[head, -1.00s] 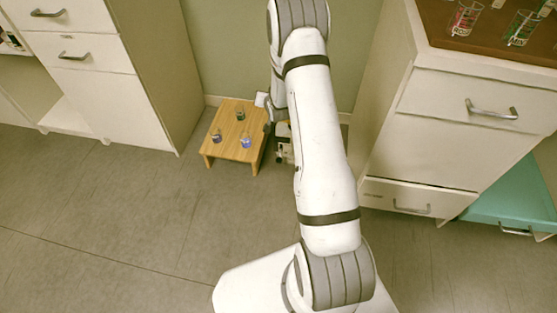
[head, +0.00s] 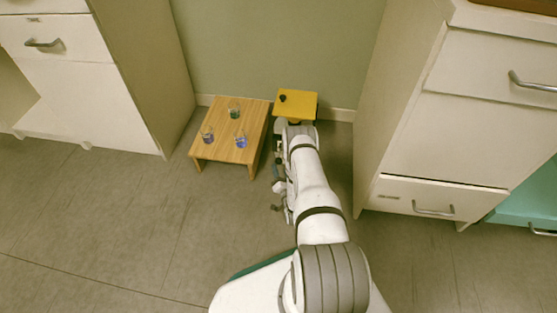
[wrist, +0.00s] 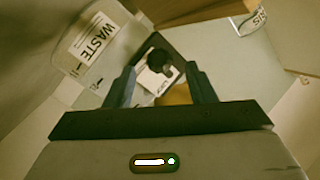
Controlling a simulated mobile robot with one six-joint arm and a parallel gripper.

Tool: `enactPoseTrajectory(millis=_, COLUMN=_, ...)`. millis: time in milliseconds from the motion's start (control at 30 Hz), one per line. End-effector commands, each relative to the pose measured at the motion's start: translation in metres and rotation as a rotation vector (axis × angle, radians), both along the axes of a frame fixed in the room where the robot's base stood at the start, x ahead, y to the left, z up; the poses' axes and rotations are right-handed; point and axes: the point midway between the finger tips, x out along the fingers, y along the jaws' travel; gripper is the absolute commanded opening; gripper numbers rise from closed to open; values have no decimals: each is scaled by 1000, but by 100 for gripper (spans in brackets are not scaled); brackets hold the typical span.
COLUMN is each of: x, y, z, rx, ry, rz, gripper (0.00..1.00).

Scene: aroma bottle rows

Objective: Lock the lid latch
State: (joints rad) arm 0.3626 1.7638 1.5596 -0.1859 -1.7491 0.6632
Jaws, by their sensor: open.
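A yellow square lid (head: 304,108) with a small black knob (head: 282,98) at its left lies beyond the end of my arm, by the wall. The wrist view shows a round black knob (wrist: 158,60) by a white label plate with dark print, between my fingers; it may be the latch. My gripper (wrist: 161,72) is open, its two dark fingers apart on either side of the knob. I cannot tell whether they touch it. A WASTE label (wrist: 94,37) shows at upper left.
A low wooden table (head: 216,146) with three small glass vessels stands close on the left of my arm. White cabinets stand left (head: 75,85) and right (head: 455,125). The floor in front of the table is clear.

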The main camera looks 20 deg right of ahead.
Motion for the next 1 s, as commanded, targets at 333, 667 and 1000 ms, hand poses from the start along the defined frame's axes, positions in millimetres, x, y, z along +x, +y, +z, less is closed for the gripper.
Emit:
enactPoseTrajectory(millis=333, x=52, y=-14, z=-2, rx=-3, ry=-5, rz=-8, gripper=50)
enactPoseTrajectory(millis=667, x=71, y=-19, z=1, rx=-1, ry=-1, rz=-9, gripper=50)
enactPoseTrajectory(millis=1000, x=70, y=-19, z=1, rx=-1, ry=0, rz=-11, gripper=35)
